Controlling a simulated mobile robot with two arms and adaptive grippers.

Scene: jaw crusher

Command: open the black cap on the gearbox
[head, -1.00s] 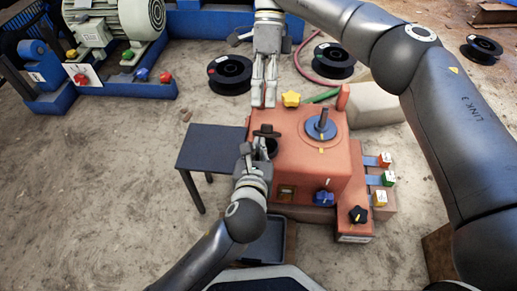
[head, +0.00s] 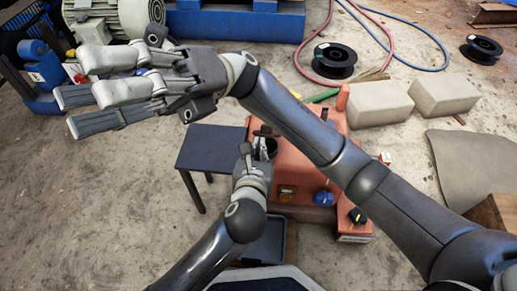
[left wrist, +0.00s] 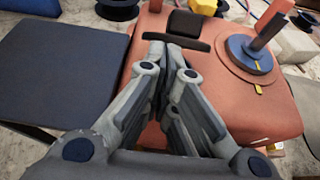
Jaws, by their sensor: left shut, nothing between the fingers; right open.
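The orange gearbox (head: 300,175) stands in the middle of the head view, partly hidden by my right arm. Its black cap (head: 266,130) is at its left edge, above a dark round part (head: 271,146). In the left wrist view the cap (left wrist: 190,24) shows as a black block with a dark bar in front of it. My left gripper (head: 253,152) is shut and empty; its fingertips (left wrist: 181,50) are just below that bar, and contact cannot be told. My right gripper (head: 72,92) is open and empty at the upper left, away from the gearbox.
A dark side table (head: 210,148) stands left of the gearbox. Cable spools (head: 335,60), hoses and beige blocks (head: 380,103) lie behind. Floor at the lower left is clear.

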